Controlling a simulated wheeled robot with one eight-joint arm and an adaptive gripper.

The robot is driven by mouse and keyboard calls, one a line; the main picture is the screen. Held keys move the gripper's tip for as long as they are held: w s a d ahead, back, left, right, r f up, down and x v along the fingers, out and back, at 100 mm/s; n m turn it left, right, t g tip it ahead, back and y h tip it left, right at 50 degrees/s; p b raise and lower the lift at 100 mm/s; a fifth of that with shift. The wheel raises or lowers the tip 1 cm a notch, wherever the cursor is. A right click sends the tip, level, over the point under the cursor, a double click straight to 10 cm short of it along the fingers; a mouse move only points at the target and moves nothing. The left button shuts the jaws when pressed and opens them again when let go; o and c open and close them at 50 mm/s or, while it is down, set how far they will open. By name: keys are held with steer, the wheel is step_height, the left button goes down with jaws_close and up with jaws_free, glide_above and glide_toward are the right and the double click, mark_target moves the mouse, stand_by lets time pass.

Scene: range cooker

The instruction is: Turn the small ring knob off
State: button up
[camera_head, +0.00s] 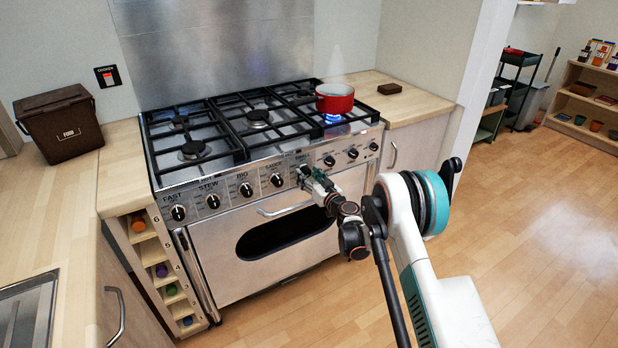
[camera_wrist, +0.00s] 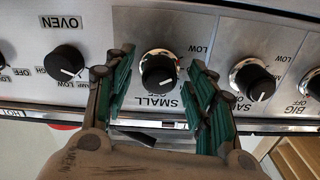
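The small ring knob (camera_wrist: 158,72) is a black knob on a silver collar, with the label SMALL beside it, on the steel control panel. Its white pointer line is slanted toward the lower right in the wrist view. My gripper (camera_wrist: 160,92) is open, with one green-padded finger on each side of the knob and gaps between fingers and knob. In the head view my gripper (camera_head: 303,177) is at the front of the panel and hides this knob. A blue flame (camera_head: 332,118) burns under a red pot (camera_head: 335,98) on the right side of the hob.
The oven knob (camera_wrist: 66,62) and another knob (camera_wrist: 256,80) flank the small ring knob closely. Below the panel is the oven door handle (camera_head: 284,209). A brown bin (camera_head: 60,124) stands on the left worktop. Floor (camera_head: 530,220) to the right is clear.

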steer(key=c, duration=0.8)
steer(key=shift+c, duration=0.2)
steer(key=m, duration=0.5)
steer(key=shift+m, duration=0.4)
steer(key=m, duration=0.5)
steer(key=shift+a, duration=0.1)
steer(key=m, duration=0.6)
steer(key=shift+r+m, duration=0.15)
steer(key=shift+m, duration=0.25)
steer(key=m, duration=0.6)
steer(key=shift+s, duration=0.1)
